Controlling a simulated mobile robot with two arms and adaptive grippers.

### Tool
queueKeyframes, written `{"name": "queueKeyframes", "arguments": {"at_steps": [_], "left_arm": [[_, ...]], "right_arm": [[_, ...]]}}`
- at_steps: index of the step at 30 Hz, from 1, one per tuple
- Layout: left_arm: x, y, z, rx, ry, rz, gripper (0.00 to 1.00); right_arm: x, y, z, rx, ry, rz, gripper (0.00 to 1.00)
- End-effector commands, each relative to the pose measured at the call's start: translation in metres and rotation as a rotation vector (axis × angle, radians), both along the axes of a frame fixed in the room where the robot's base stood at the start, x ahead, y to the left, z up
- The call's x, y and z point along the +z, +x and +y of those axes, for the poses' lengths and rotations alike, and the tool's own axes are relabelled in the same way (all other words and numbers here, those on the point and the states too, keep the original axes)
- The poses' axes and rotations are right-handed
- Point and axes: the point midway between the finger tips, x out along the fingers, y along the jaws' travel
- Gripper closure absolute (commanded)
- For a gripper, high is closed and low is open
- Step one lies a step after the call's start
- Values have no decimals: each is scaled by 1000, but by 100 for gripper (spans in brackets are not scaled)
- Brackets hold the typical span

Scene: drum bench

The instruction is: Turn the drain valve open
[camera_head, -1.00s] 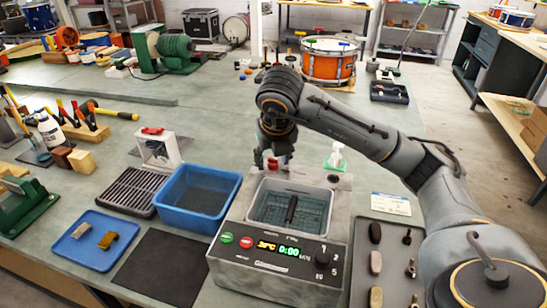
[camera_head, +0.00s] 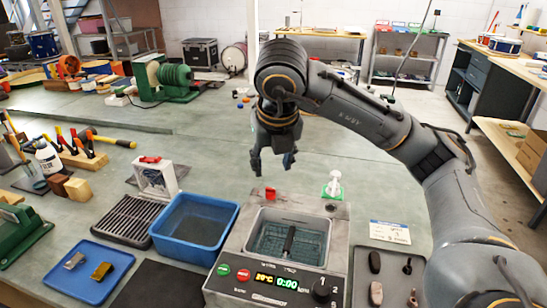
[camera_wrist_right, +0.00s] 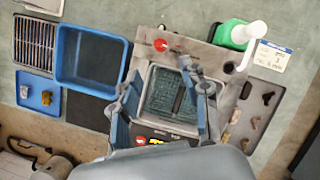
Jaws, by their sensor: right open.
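The metal cleaner tank (camera_head: 225,290) stands on the bench with a dark-handled piece lying in its basin. A small red handle (camera_head: 270,194), which looks like the drain valve, sits at the tank's back edge. It also shows in the right wrist view as a red knob (camera_wrist_right: 160,45). My right gripper (camera_head: 272,168) is open and empty, pointing down above and just behind the tank, apart from the red handle. In the wrist view its two fingers (camera_wrist_right: 158,85) are spread on either side of the basin. My left gripper is not in view.
A blue bin (camera_head: 195,238) stands left of the tank, with a white box (camera_head: 157,178) behind it. A green-and-white bottle (camera_head: 333,186) stands close to the tank's back right. A grey tray (camera_head: 392,262) with small parts lies right.

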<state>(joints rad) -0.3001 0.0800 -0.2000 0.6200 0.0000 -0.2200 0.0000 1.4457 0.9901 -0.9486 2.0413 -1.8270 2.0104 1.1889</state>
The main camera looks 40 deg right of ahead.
Motion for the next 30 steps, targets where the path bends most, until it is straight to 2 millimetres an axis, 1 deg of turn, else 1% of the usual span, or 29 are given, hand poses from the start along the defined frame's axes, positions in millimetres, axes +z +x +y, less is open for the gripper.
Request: {"name": "queueKeyframes", "arguments": {"at_steps": [1, 6, 24, 26, 27, 29, 30], "left_arm": [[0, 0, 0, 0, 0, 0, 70], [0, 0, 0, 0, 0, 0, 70], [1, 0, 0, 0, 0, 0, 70], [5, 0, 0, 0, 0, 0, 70], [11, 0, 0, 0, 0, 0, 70], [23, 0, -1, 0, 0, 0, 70], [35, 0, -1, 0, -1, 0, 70]], "right_arm": [[5, -1, 0, -2, 0, -3, 54], [11, -4, 1, -2, -1, -1, 54], [12, -5, 2, -2, 0, 0, 54], [17, -5, 2, -2, 0, 0, 54], [22, -5, 2, -2, 0, 0, 54], [36, -5, 2, -2, 1, 0, 54], [47, -5, 2, -2, 1, 0, 54]]}}
